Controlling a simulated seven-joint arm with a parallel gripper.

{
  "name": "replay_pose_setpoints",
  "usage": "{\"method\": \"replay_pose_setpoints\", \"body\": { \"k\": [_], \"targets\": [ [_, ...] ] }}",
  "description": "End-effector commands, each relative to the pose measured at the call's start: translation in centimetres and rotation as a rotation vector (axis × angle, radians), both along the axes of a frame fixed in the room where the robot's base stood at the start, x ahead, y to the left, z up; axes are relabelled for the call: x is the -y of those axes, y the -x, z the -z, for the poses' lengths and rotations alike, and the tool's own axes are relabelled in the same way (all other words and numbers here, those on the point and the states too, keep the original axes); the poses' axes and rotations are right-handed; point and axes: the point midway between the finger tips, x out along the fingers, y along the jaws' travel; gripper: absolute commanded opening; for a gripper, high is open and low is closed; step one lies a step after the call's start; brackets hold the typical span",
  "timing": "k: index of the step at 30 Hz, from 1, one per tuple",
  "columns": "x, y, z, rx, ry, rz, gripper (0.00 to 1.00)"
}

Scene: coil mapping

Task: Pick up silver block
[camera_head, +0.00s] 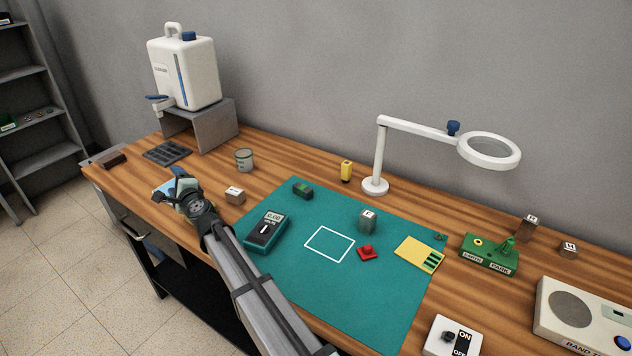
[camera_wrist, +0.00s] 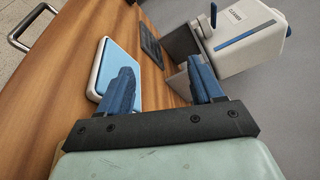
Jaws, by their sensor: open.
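A grey block (camera_head: 367,221) with a light label on top stands on the green mat (camera_head: 390,300), right of the white outlined square; it looks the most silver of the blocks. A brownish-grey block (camera_head: 235,197) stands on the wood left of the mat. A taller labelled block (camera_head: 526,228) and a small one (camera_head: 568,250) stand at the right. My gripper (camera_head: 170,187) is at the left of the table, well away from the block on the mat. In the wrist view its blue fingers (camera_wrist: 161,78) are apart with nothing between them. No block shows in the wrist view.
A pale blue pad with a white rim (camera_wrist: 117,62) lies near my gripper. A dark tray (camera_head: 167,152), a jug (camera_head: 184,70) on a grey stand and a beaker (camera_head: 244,160) are behind. A meter (camera_head: 266,232), red part (camera_head: 367,253) and magnifier lamp (camera_head: 376,186) surround the mat's block.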

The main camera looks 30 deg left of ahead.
Motion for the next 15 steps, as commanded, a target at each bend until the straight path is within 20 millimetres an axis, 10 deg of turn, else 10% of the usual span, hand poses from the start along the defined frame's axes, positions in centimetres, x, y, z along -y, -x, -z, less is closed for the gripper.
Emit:
{"method": "replay_pose_setpoints", "body": {
  "k": [15],
  "targets": [
    [7.2,-11.9,-1.5,0.122,0.040,0.063,0.66]
  ]
}}
